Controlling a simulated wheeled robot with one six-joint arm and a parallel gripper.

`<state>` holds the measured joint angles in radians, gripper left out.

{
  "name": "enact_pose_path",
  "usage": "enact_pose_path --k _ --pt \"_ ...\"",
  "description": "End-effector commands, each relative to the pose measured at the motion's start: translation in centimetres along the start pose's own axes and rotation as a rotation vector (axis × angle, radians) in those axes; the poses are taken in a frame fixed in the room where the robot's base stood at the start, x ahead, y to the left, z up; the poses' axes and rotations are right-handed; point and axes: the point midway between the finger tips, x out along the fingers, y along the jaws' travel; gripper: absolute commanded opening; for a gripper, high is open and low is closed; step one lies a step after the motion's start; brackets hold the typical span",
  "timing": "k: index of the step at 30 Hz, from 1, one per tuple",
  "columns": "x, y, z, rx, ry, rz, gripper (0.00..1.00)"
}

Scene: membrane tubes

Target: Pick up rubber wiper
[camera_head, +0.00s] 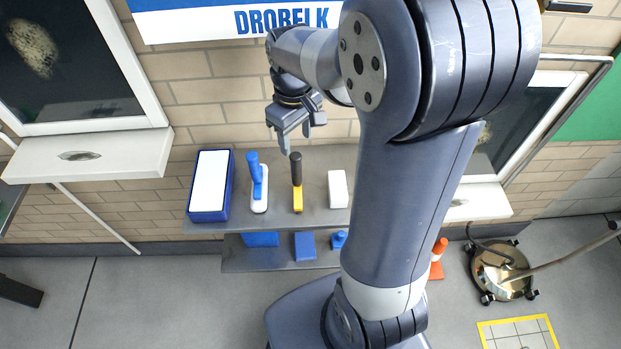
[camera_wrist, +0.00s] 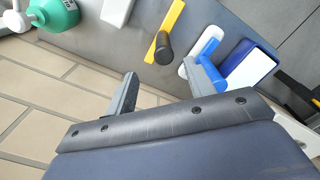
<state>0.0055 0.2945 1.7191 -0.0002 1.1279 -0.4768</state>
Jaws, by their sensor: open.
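My gripper (camera_head: 301,132) is open and empty in the head view, above the back of the grey shelf (camera_head: 322,172). A yellow tool with a black handle (camera_head: 297,183) stands on the shelf just below it. A blue-handled tool with a white base (camera_head: 259,188) is left of that; I cannot tell for certain which is the rubber wiper. In the wrist view, my gripper's (camera_wrist: 165,86) fingers are apart with nothing between them. The yellow tool (camera_wrist: 171,28) and its black handle lie beyond the gap, and the blue-handled tool (camera_wrist: 208,45) is beyond the right finger.
A blue box with a white top (camera_head: 210,187) stands at the shelf's left end, a white block (camera_head: 338,188) to the right. A lower shelf (camera_head: 240,262) holds blue items. The brick wall (camera_head: 225,92) is close behind. A green bottle (camera_wrist: 55,12) shows in the wrist view.

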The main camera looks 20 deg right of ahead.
Motion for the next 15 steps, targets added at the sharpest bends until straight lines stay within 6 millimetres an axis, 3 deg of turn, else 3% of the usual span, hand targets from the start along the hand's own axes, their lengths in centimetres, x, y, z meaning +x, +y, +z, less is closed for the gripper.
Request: enact_pose_path --k 6,15 --pt "3.5 -0.1 0.1 0.0 -0.003 -0.002 0.51" --pt "6.2 -0.3 0.3 0.0 -0.005 -0.003 0.51"
